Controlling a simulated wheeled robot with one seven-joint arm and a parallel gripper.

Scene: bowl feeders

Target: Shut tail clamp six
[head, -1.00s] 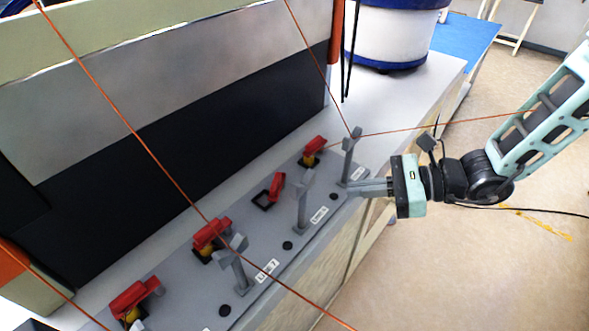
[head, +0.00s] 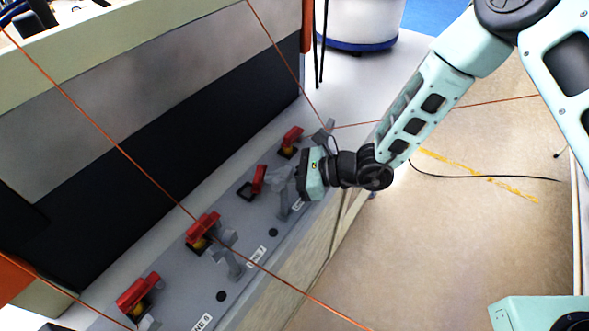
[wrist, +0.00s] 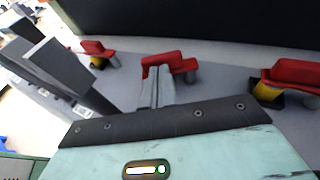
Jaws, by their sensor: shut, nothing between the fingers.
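Tail clamp six, taken as the one in line with the partly hidden label above the lane 7 label, has a red lever (head: 258,179) tilted up beside a bare dark square opening. In the wrist view its red lever (wrist: 183,63) is just beyond my fingertips. My gripper (head: 276,173) is shut and empty, pointing left at this lever from above the grey strip (head: 228,289). The fingers (wrist: 157,84) overlap the lever's lower left part in the wrist view. I cannot tell whether they touch it.
Neighbouring red clamps (head: 292,137) and (head: 202,228) sit over yellow pieces, as does a nearer red clamp (head: 138,291). Grey posts (head: 232,262) stand along the strip, one close below my gripper. A dark wall (head: 150,160) rises behind. Thin orange cords cross the view.

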